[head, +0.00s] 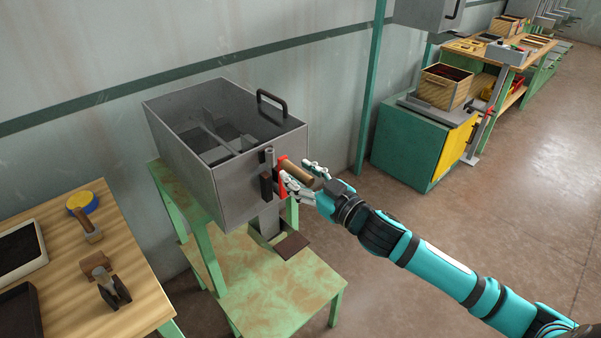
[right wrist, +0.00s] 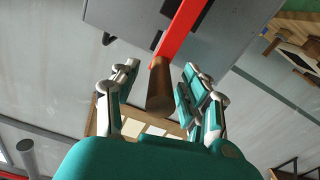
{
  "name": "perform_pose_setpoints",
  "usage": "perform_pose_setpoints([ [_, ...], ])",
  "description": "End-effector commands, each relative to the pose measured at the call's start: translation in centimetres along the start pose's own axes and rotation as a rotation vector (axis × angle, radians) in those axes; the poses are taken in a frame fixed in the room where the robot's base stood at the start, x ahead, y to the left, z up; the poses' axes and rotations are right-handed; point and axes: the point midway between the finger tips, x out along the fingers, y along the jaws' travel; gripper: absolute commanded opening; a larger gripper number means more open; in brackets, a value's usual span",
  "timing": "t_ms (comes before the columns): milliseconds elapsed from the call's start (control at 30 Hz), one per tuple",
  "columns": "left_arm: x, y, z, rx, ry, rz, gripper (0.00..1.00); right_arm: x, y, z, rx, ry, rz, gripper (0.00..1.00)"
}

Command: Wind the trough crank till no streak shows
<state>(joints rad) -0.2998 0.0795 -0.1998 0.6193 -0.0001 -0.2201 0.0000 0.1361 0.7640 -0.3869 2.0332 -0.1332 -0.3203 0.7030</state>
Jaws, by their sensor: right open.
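The trough (head: 240,188) is an open grey metal box on a green stand, with a grey paddle and dark patches inside. I cannot make out a streak in it. On its front wall is the crank, with a red arm (head: 281,180) and a brown wooden handle (head: 295,171). My right gripper (head: 304,177) is open at the handle. In the right wrist view the handle (right wrist: 160,90) lies between the two spread fingers (right wrist: 160,72), with a visible gap on each side. The red arm (right wrist: 182,32) runs up from it. My left gripper is out of view.
A chute (head: 265,224) and a brown plate (head: 292,246) are below the crank, above the stand's lower shelf (head: 285,292). A wooden bench (head: 130,262) with tools is at left. A green cabinet (head: 405,150) stands behind at right. The floor at right is clear.

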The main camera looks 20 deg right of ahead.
Motion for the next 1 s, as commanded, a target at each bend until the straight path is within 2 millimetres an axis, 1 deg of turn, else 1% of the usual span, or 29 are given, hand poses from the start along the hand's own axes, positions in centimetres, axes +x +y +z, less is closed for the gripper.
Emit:
perform_pose_setpoints([
  [233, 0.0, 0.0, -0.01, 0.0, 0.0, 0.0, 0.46, 0.09, -0.03, 0.06, 0.0, -0.001, -0.001, 0.46],
  [267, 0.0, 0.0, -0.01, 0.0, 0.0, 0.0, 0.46, 0.08, -0.03, 0.06, 0.0, -0.001, -0.001, 0.43],
  [500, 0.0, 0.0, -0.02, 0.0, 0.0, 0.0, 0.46, 0.07, -0.02, 0.05, 0.0, -0.001, 0.0, 0.12],
  [600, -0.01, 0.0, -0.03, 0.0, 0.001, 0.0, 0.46, 0.06, -0.01, 0.05, 0.0, -0.001, 0.0, 0.0],
  [1000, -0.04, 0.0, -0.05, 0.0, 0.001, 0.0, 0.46, 0.06, -0.05, 0.03, -0.005, -0.001, 0.0, 0.0],
])
